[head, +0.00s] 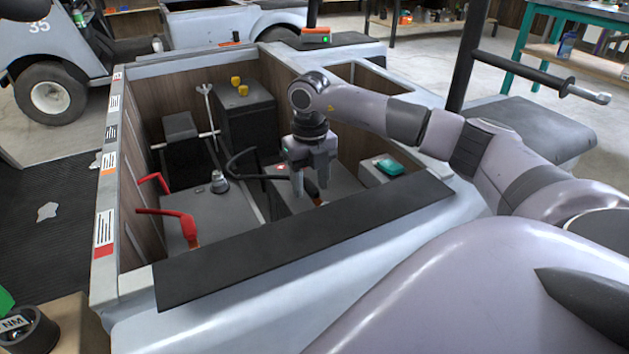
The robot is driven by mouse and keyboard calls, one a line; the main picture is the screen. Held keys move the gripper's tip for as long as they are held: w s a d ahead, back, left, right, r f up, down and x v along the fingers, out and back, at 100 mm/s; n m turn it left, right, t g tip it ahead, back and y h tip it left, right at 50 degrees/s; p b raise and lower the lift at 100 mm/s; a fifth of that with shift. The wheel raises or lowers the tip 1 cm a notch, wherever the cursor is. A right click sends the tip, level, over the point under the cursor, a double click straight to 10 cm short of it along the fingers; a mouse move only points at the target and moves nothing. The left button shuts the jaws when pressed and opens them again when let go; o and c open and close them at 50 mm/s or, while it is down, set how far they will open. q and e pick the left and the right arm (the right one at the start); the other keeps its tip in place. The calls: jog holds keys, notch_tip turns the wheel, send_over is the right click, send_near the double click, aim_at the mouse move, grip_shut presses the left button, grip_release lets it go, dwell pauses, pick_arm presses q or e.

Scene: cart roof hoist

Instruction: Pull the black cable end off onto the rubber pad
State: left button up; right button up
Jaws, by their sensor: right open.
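The black cable (241,158) arcs through the open cart bay, and its end (311,188) lies low in the bay by a small orange-brown tip. My right gripper (311,190) points down over this end with its fingers apart. The fingers partly hide the cable end, and I cannot tell whether they touch it. A long flat black strip, which looks like the rubber pad (235,264), lies along the near rim of the bay. My left gripper is not in view.
A grey clamp-like part (219,183), a black box (246,118) with yellow caps and a teal item (389,167) are around the bay. The bay walls (136,240) enclose my gripper.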

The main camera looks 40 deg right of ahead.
grip_shut()
jog(key=shift+w, duration=0.1)
jog(key=shift+w+d+p, duration=0.1)
jog(key=shift+w+d, duration=0.15)
jog(key=shift+w, duration=0.45)
jog(key=shift+w+d+p, duration=0.15)
jog(key=shift+w+d, duration=0.05)
jog(key=shift+w, duration=0.55)
jog(key=shift+w+d+p, duration=0.1)
jog(key=shift+w+d, duration=0.15)
jog(key=shift+w, duration=0.45)
jog(key=shift+r, duration=0.1)
